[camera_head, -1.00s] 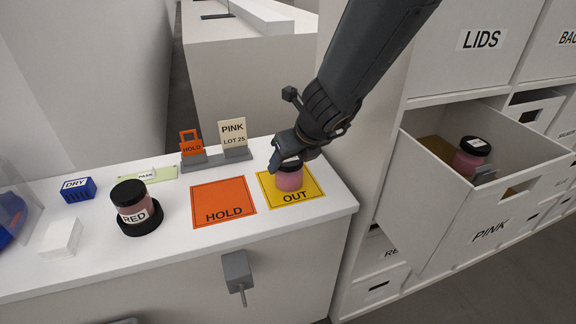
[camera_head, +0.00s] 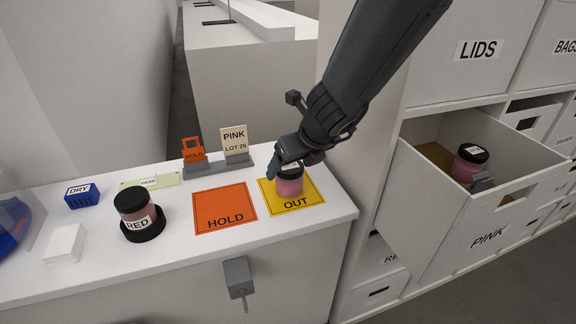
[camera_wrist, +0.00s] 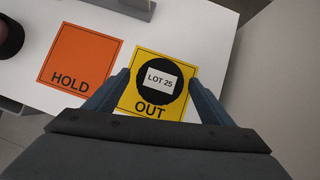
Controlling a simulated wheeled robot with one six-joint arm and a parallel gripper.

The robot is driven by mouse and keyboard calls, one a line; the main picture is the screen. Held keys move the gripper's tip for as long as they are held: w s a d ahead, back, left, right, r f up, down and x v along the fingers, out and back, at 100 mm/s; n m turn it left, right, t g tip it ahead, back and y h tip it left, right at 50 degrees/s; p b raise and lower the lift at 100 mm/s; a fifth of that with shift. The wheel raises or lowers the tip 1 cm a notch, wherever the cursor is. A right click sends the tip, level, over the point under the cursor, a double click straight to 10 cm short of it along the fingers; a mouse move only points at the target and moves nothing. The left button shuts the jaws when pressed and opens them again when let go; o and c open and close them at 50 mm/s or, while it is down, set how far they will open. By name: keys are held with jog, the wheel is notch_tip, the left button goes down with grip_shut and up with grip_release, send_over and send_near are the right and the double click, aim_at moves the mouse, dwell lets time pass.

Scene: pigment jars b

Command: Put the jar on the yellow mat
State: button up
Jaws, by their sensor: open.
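A pink jar with a black lid (camera_head: 289,183) stands upright on the yellow mat (camera_head: 311,204), which is marked OUT. In the wrist view the jar's lid (camera_wrist: 158,94) carries a LOT 25 label and lies over the yellow mat (camera_wrist: 134,100). My gripper (camera_head: 287,166) is above and around the top of the jar. In the wrist view the two fingers of my gripper (camera_wrist: 157,90) are open, one on each side of the lid, with the left finger close to it. Whether a finger touches the jar cannot be told.
An orange HOLD mat (camera_head: 224,205) lies bare to the left. A red jar (camera_head: 136,212) stands on a black base. Card stands (camera_head: 235,141) are behind the mats. The open PINK drawer (camera_head: 432,194) at the right holds another jar (camera_head: 468,163).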

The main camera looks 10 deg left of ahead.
jog(key=p+v, duration=0.5)
jog(key=v, duration=0.5)
